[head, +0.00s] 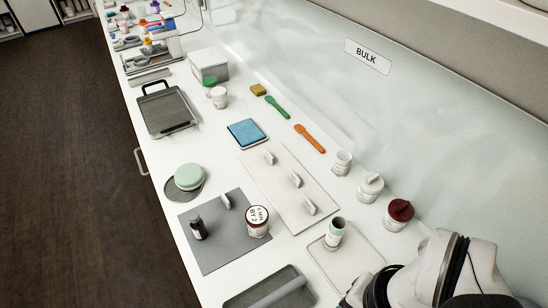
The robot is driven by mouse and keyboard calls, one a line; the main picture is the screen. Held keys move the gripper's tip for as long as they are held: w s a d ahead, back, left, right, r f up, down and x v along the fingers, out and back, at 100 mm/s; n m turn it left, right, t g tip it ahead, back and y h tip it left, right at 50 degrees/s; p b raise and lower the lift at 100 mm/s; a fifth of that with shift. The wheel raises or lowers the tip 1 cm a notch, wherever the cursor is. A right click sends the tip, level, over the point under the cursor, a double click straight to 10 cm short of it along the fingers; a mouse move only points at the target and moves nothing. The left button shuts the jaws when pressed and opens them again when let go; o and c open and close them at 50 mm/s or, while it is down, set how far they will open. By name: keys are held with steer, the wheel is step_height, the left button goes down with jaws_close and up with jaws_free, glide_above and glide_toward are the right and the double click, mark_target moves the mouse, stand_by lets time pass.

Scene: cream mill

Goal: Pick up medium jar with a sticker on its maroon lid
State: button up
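A white jar with a maroon-rimmed lid (257,221) stands on a dark grey mat (216,249) in the lower middle of the head view. A white sticker with printed letters covers most of its lid top. Another white jar with a maroon lid (398,214) stands to the right near the wall; its lid has a knob and no sticker shows on it. Part of my arm fills the lower right corner, to the right of the stickered jar and apart from it. I cannot see my gripper's fingers.
A dark bottle (198,228) and an upright grey tab (224,200) share the mat. A pale board with handles (275,192) lies behind. A dark tray (262,290) is in front.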

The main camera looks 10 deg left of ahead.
stand_by(0.4)
steer(key=o, duration=1)
steer(key=w+n+g+h, duration=0.2)
steer(key=w+n+h, duration=0.15)
steer(key=n, duration=0.25)
steer(key=n+t+h, duration=0.9)
steer(key=n, duration=1.3)
glide_toward(261, 214)
steer(key=s+d+r, duration=0.3)
steer(key=s+d, duration=0.1)
steer(key=d, duration=0.5)
steer(key=a+f+n+t, duration=0.1)
steer(key=a+n, duration=0.1)
steer(key=a, duration=0.1)
steer(key=s+a+f+n+t+y, duration=0.1)
steer(key=a+f+n+t, duration=0.1)
steer(key=a, duration=0.1)
steer(key=a+f+n+t+y, duration=0.1)
steer(key=a+f+n+t, duration=0.1)
steer(key=a, duration=0.1)
steer(key=shift+s+n+y, duration=0.25)
steer(key=shift+n, duration=0.15)
steer(key=x, duration=1.5)
steer(key=shift+w+r, duration=0.25)
steer(key=shift+c, duration=0.2)
